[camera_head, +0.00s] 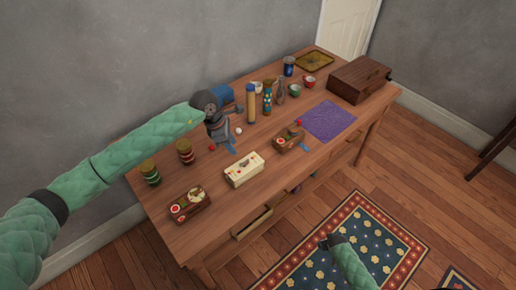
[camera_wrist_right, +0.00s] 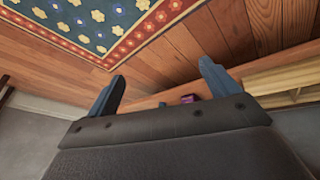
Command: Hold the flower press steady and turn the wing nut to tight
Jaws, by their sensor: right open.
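I cannot tell for sure which object is the flower press, and no wing nut can be made out at this size. A cream box with small red and dark marks (camera_head: 244,170) lies near the table's front edge. Small wooden boxes with coloured tops lie to its left (camera_head: 190,204) and right (camera_head: 288,138). My left gripper (camera_head: 231,146) points down over the table behind the cream box, apart from it; its jaw opening is unclear. My right gripper (camera_head: 327,243) is low in front of the table, over the rug side. The right wrist view shows it open and empty (camera_wrist_right: 162,88).
A drawer (camera_head: 252,223) at the front looks partly open. A patterned rug (camera_head: 375,232) lies on the floor.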

